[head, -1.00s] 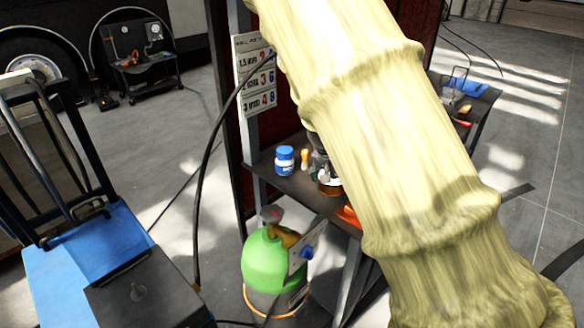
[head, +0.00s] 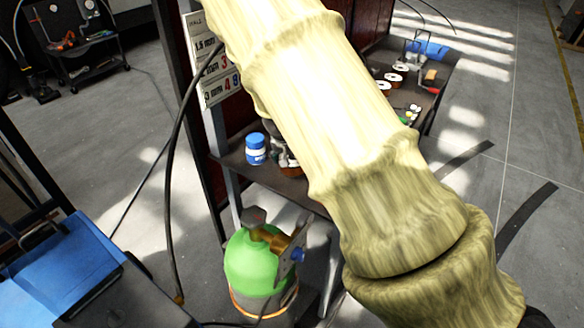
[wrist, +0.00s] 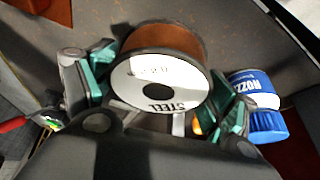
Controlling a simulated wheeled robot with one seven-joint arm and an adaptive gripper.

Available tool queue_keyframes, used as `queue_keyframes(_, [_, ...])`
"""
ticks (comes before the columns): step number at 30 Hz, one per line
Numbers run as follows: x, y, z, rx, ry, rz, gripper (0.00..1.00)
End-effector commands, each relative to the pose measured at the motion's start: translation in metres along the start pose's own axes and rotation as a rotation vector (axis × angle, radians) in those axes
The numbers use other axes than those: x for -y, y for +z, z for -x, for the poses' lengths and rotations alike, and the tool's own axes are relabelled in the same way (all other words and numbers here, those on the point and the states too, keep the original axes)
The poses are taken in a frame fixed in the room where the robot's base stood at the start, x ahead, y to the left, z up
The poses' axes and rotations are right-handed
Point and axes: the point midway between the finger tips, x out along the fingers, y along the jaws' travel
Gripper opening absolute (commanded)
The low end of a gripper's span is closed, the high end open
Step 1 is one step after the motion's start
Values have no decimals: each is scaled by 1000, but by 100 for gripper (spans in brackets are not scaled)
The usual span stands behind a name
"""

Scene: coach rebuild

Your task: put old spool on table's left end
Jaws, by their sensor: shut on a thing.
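In the wrist view, the spool (wrist: 158,82) has rust-brown wire and a white face marked STEEL. My gripper (wrist: 165,88) is shut on it, with one green-padded finger at each side. The dark table (head: 295,192) stands in the middle of the head view, and its left end shows below the sign. The held spool is mostly hidden behind my pale-sleeved arm in the head view. I cannot tell whether it touches the table.
A blue jar (head: 256,148) stands on the table's left end, close beside the held spool in the wrist view (wrist: 257,100). Other spools (head: 396,78) sit toward the far right. A green gas cylinder (head: 255,262) stands below in front. A black cable (head: 170,180) hangs at left.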

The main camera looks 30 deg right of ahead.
Motion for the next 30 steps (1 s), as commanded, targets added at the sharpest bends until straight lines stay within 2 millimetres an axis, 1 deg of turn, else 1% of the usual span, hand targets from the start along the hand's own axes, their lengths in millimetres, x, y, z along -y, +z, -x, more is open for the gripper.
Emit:
queue_keyframes(5, [0, 4, -9, 0, 1, 0, 42])
queue_keyframes(13, [0, 15, -35, 1, 0, 0, 42])
queue_keyframes(25, [1, 17, -39, -1, -1, 0, 42])
queue_keyframes(26, [0, 17, -39, 0, -1, 0, 91])
queue_keyframes(27, [0, 17, -39, 0, -1, 0, 98])
queue_keyframes(28, [0, 17, -39, 0, 0, 0, 100])
queue_keyframes(30, [0, 17, -39, 0, 0, 0, 100])
